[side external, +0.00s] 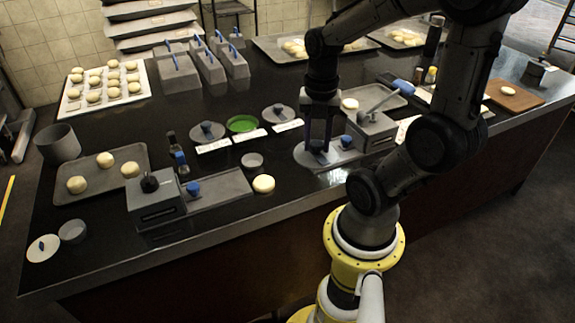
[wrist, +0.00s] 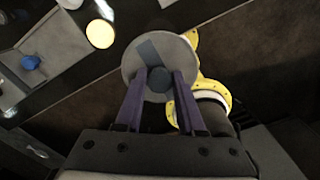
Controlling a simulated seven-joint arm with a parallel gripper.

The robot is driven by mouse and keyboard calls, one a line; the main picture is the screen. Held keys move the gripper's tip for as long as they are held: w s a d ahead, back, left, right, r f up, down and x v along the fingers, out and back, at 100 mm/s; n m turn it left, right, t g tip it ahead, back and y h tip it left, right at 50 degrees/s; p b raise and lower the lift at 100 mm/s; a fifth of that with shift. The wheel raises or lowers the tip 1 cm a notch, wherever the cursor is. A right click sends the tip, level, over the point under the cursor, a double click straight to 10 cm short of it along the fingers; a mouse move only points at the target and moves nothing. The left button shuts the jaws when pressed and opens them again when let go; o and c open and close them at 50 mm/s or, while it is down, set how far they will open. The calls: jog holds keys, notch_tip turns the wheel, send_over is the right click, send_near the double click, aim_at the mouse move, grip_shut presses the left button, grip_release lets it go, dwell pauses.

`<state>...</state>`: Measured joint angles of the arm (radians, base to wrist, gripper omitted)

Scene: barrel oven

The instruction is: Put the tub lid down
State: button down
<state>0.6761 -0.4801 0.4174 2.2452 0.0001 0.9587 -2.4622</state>
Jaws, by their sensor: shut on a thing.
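My gripper (side external: 318,140) is shut on the knob of a round grey lid, which I take as the tub lid (wrist: 158,55). In the wrist view the dark knob is between the two fingers (wrist: 158,88), and a darker rectangular patch shows on the lid. In the side view the lid (side external: 305,157) is below my fingers, near the counter's front edge, beside the right-hand machine. I cannot tell whether it touches the counter. An open tub with green contents (side external: 242,123) stands left of my gripper, between two grey round lids with dark knobs (side external: 207,131) (side external: 278,112).
White label cards (side external: 249,134) lie before the tubs. Machines with blue knobs stand left (side external: 155,195) and right (side external: 370,130). Dark counter is bare between cup and lid.

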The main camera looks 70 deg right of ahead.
jog(key=shift+s+a, duration=0.15)
jog(key=shift+s, duration=0.2)
jog(key=shift+w, duration=0.1)
jog(key=w+d+f, duration=0.6)
jog(key=w, duration=0.1)
jog(key=w+d+f, duration=0.3)
jog(key=shift+w+f, duration=0.15)
jog(key=shift+f, duration=1.65)
jog(key=shift+f, duration=0.15)
jog(key=c, duration=0.5)
grip_release()
